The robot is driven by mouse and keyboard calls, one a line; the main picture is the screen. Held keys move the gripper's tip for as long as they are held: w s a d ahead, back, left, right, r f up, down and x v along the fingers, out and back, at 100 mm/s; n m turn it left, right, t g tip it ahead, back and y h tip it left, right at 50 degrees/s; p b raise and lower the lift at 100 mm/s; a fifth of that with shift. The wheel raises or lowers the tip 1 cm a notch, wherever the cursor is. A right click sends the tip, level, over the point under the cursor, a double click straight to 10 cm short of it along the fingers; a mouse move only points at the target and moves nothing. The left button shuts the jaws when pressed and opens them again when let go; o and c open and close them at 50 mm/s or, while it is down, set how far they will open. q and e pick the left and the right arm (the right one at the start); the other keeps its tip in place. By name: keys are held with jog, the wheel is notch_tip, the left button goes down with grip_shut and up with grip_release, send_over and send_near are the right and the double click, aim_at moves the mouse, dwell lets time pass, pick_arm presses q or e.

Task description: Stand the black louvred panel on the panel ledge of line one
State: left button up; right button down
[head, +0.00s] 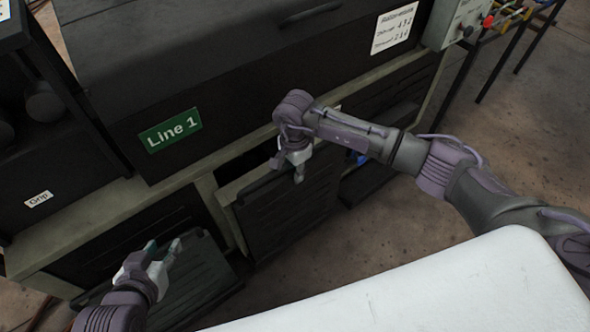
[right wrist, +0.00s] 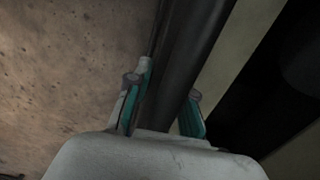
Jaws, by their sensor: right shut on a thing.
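A black louvred panel (head: 285,218) hangs or stands tilted in front of the lower frame of the line one machine. My right gripper (head: 299,172) is shut on its upper edge. In the right wrist view my right gripper's teal-padded fingers (right wrist: 165,103) lie on either side of the black panel's edge (right wrist: 190,50). My left gripper (head: 165,248) is open, beside another dark ribbed panel (head: 205,272) low at the left. I cannot tell whether the held panel's lower edge touches anything. The panel ledge is not clearly visible.
The black machine housing carries a green Line 1 sign (head: 170,131) above a pale frame (head: 120,216). A dark opening shows behind the held panel. A blue item (head: 362,158) is partly hidden behind my right arm. Bare concrete floor (head: 385,235) lies to the right.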

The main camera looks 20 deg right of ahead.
pick_arm(q)
jog(key=shift+w, duration=0.1)
pick_arm(e)
jog(key=shift+s+d+f, duration=0.1)
jog(key=shift+s+f, duration=0.15)
jog(key=shift+f, duration=0.2)
jog(key=c, duration=1.4)
grip_release()
jog(key=o, duration=0.5)
jog(key=shift+w, duration=0.1)
pick_arm(q)
jog(key=shift+w, duration=0.15)
pick_arm(e)
jog(key=shift+r, duration=0.1)
notch_tip(320, 180, up, 12)
jog(key=shift+w+f, duration=0.1)
